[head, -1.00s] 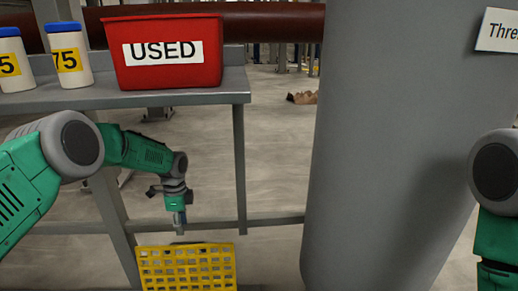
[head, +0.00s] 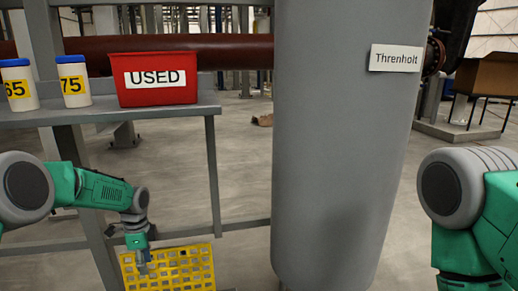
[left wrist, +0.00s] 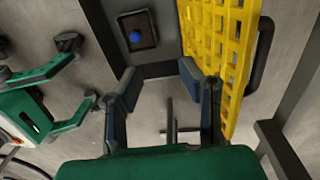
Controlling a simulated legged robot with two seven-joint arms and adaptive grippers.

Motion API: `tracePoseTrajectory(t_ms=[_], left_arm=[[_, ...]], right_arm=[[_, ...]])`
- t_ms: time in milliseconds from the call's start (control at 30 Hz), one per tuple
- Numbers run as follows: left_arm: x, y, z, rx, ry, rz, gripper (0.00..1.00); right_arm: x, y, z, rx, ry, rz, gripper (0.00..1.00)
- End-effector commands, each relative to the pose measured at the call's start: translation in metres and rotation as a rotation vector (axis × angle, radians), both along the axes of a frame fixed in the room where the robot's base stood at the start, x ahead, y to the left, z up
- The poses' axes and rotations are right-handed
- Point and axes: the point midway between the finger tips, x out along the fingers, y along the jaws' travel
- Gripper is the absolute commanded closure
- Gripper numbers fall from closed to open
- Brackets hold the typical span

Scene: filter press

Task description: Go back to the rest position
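My left gripper (head: 142,264) hangs low in the head view, in front of a yellow perforated panel (head: 190,262). In the left wrist view its two dark fingers (left wrist: 160,84) stand apart with nothing between them. The yellow panel also shows there (left wrist: 215,40), beside and beyond the right-hand finger, and I cannot tell whether they touch. My right arm (head: 475,215) stands at the right edge of the head view. Its gripper is out of view.
A grey shelf (head: 130,112) at left holds a red bin labelled USED (head: 153,95) and two white, blue-lidded jars (head: 74,83). A large grey column (head: 340,150) labelled Threnholt stands in the middle. A brown box (head: 487,75) is at the back right. Floor shows between shelf and column.

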Motion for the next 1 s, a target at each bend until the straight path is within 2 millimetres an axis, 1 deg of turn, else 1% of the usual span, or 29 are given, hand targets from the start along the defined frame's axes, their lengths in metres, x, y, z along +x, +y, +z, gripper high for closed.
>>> tracePoseTrajectory(t_ms=[33,167,367,467,567,667,767,800,867,900,967,1000], left_arm=[[-0.001,-0.001,-0.001,0.000,0.000,0.001,0.66],[-0.012,-0.013,-0.019,-0.009,-0.001,0.037,0.66],[-0.036,-0.033,-0.046,-0.026,-0.006,0.107,0.66],[-0.053,-0.045,-0.063,-0.037,-0.009,0.157,0.66],[-0.076,-0.057,-0.081,-0.048,-0.008,0.223,0.66],[-0.108,-0.071,-0.101,-0.059,-0.005,0.306,0.66],[-0.153,-0.083,-0.122,-0.068,0.000,0.425,0.66],[-0.176,-0.087,-0.129,-0.069,0.002,0.485,0.66],[-0.213,-0.090,-0.138,-0.068,0.004,0.588,0.66],[-0.238,-0.091,-0.141,-0.064,0.004,0.657,0.66],[-0.273,-0.089,-0.142,-0.057,0.000,0.758,0.66],[-0.295,-0.087,-0.141,-0.051,-0.004,0.821,0.66]], right_arm=[[0.000,0.000,0.000,0.000,0.000,0.000,0.60],[0.000,0.000,0.000,0.000,-0.001,0.000,0.60],[0.000,0.000,0.000,0.000,-0.001,0.000,0.60],[0.000,0.000,0.000,0.000,0.000,0.000,0.60],[0.000,0.000,0.000,0.000,0.000,0.000,0.60],[0.000,0.000,0.000,0.000,0.000,0.000,0.60],[0.000,0.000,0.000,0.000,0.000,0.000,0.60],[0.000,0.000,0.000,0.000,0.000,0.000,0.60],[0.000,0.000,0.000,0.000,0.000,0.000,0.60],[0.000,0.000,0.000,0.000,0.000,0.000,0.60],[0.000,0.000,0.000,0.000,0.000,0.000,0.60],[0.000,0.000,0.000,0.000,0.000,0.000,0.60]])
